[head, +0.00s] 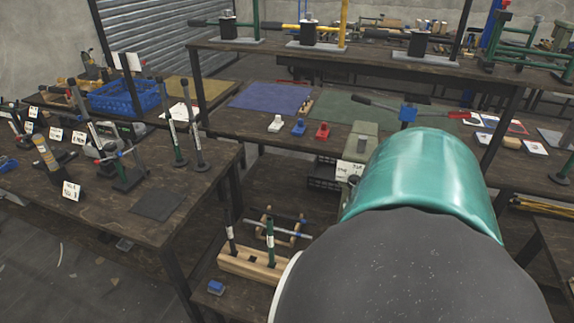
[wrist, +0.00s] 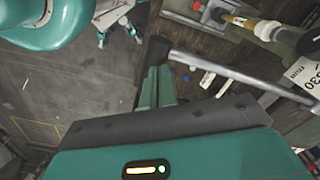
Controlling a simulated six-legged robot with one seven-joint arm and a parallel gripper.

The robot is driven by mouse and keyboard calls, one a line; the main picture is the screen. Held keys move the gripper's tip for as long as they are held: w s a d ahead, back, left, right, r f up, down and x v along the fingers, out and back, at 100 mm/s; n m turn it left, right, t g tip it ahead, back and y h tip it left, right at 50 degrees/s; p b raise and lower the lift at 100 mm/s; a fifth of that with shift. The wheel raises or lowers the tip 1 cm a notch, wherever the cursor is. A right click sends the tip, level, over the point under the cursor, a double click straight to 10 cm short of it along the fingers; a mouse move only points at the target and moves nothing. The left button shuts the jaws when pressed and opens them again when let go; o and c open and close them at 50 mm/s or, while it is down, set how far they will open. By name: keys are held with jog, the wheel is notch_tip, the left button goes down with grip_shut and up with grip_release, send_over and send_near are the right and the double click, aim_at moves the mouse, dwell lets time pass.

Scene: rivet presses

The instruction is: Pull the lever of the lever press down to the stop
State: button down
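In the wrist view my gripper (wrist: 158,78) reaches up from its teal housing; its green and black finger parts overlap one another, so the gap between them cannot be made out. A long grey bar (wrist: 240,76) runs from beside the black finger end toward the lower right. It looks like a lever, but I cannot tell whether the fingers touch it. In the head view, several presses with upright levers stand on the left table, among them a green-based one with a tall lever (head: 172,125). My arm link fills the lower right, and my gripper is not visible there.
The left table (head: 157,203) also holds a blue crate (head: 128,96), labels and a yellow-handled tool (head: 45,155). A wooden block with upright handles (head: 250,262) stands low in front. The shelf (head: 290,50) carries more presses. Open floor (head: 60,270) lies at lower left.

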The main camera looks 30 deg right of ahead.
jog(key=shift+d+f, duration=0.1)
jog(key=shift+f, duration=1.35)
jog(key=shift+w+f, duration=0.1)
jog(key=shift+f, duration=0.05)
jog(key=shift+w+d+f, duration=0.1)
jog(key=shift+f, duration=0.8)
jog(key=shift+d+f, duration=0.1)
jog(key=shift+f, duration=0.55)
jog(key=shift+w+d+f, duration=0.15)
jog(key=shift+f, duration=0.6)
jog(key=shift+w+d+f, duration=0.15)
jog(key=shift+f, duration=0.55)
